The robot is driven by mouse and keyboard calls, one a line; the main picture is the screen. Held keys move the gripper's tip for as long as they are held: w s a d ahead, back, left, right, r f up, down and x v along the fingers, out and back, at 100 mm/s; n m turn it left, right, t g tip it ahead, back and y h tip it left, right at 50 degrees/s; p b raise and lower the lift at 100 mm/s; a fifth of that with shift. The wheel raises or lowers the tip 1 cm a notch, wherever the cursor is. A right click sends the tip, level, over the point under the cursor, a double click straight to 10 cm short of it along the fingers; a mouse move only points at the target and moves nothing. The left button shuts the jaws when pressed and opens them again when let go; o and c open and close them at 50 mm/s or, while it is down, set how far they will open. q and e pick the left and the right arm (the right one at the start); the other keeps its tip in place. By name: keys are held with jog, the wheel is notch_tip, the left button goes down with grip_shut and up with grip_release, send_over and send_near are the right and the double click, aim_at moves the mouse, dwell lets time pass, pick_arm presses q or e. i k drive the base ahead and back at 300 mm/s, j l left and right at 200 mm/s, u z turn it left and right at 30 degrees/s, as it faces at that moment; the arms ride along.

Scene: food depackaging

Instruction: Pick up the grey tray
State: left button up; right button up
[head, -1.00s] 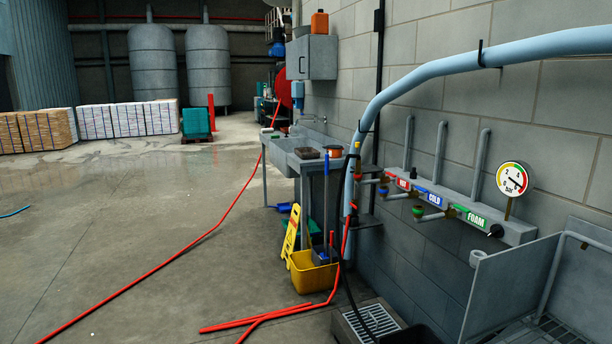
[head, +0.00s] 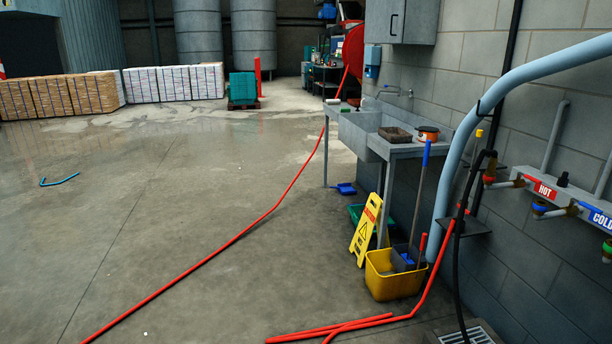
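No tray that I can clearly call grey is in view. A small dark, brownish shallow tray or box (head: 397,134) lies on the right part of the metal sink unit (head: 364,123); I cannot tell whether it is the grey tray. An orange-and-black round item (head: 428,133) sits to its right. Neither of my grippers shows in the head view.
A yellow bucket (head: 395,280) and a yellow wet-floor sign (head: 364,232) stand before the sink. A red hose (head: 215,248) crosses the floor; more red hose (head: 335,328) lies front right. Boxed pallets (head: 60,97) line the back. The left floor is open.

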aim_at(397, 135)
jog(key=i+z, duration=0.15)
jog(key=i, duration=0.95)
jog(key=i+z, duration=0.2)
jog(key=i, duration=0.9)
